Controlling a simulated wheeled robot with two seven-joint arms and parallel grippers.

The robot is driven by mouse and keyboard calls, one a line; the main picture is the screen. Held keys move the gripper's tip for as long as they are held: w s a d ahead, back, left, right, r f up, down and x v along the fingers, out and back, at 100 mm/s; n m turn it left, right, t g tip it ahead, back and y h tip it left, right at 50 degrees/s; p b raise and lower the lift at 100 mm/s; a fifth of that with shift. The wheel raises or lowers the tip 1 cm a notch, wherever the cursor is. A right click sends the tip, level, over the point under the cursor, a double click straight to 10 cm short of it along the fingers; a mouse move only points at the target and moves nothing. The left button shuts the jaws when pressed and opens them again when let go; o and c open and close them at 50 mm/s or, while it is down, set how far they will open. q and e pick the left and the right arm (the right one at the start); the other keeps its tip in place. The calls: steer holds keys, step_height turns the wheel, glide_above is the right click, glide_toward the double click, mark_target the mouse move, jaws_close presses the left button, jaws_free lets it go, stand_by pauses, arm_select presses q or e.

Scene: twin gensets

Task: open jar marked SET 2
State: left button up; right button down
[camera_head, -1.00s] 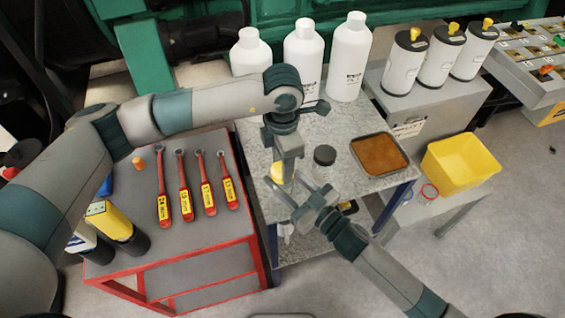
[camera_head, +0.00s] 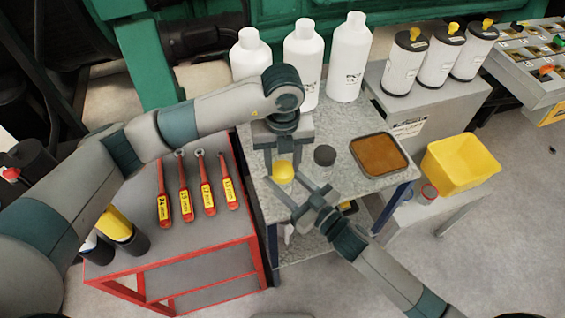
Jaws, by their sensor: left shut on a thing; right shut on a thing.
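My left gripper (camera_head: 284,162) comes down from above and is shut on the lid, a finger on either side. My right gripper (camera_head: 284,181) reaches in low from the front right and is shut on the jar; its body is mostly hidden. A second jar with a dark lid (camera_head: 324,156) stands just to the right, apart from both grippers. No SET 2 marking is readable on either jar.
A brown-filled tray (camera_head: 379,155) lies right of the jars. White bottles (camera_head: 303,62) stand behind my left arm. A red-framed cart (camera_head: 205,247) with several red-handled tools (camera_head: 208,197) is at left. A yellow bin (camera_head: 461,163) and white canisters (camera_head: 438,55) are at right.

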mark_target(282, 169)
arm_select(q)
steer(key=shift+r, duration=0.3)
stand_by(0.6)
steer(key=shift+r, duration=0.7)
steer(key=shift+r, duration=0.15)
steer(key=shift+r, duration=2)
arm_select(e)
steer(key=c, duration=0.9)
jaws_free()
arm_select(q)
steer(key=shift+f, duration=0.1)
arm_select(e)
steer(key=shift+s+d, duration=0.1)
